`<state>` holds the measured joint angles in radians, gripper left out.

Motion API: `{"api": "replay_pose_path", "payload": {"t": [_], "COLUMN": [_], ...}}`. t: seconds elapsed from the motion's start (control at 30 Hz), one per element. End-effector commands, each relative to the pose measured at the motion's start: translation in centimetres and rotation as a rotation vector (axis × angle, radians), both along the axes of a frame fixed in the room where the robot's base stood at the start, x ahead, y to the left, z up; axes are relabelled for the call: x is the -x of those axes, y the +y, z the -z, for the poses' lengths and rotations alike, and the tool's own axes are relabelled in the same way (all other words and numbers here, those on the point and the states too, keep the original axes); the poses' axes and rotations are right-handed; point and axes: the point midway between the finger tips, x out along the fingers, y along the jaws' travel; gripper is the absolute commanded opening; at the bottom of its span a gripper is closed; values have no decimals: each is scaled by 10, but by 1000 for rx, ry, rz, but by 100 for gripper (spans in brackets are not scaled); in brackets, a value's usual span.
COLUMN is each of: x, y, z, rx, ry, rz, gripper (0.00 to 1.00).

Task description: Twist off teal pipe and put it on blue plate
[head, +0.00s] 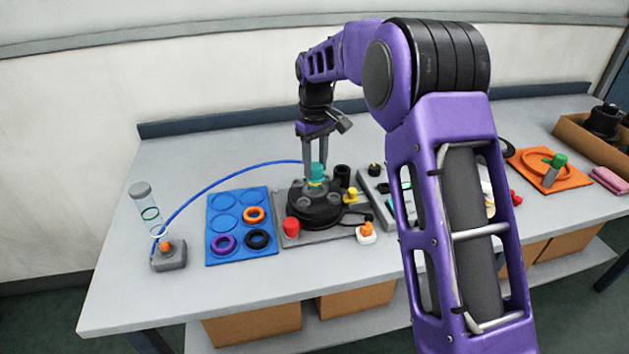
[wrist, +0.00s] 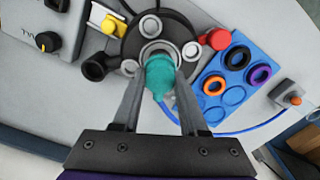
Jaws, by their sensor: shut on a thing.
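The teal pipe (head: 317,171) stands upright at the centre of the round black fixture (head: 316,208). It also shows in the wrist view (wrist: 159,75), over the metal ring in the fixture's middle. My gripper (head: 315,168) reaches down from above and is shut on the teal pipe, one finger on each side. In the wrist view the gripper (wrist: 160,92) has its fingers against the pipe. The blue plate (head: 240,222) lies to the left of the fixture, with round recesses. It holds an orange ring (head: 254,215), a purple ring (head: 224,244) and a black ring (head: 257,239).
A red knob (head: 291,227), a yellow piece (head: 351,195) and an orange-topped white piece (head: 366,232) surround the fixture. An orange tray (head: 548,169) lies far right. The table's front left is clear.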

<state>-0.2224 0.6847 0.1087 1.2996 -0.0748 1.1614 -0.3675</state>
Motion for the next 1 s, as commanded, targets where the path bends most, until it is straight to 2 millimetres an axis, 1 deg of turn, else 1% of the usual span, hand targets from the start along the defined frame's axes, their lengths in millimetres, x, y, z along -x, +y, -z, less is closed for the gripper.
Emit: {"api": "replay_pose_path", "payload": {"t": [1.0], "x": [0], "y": [0], "z": [-48], "rx": [-1], "ry": [-1], "rz": [0], "gripper": [0]}}
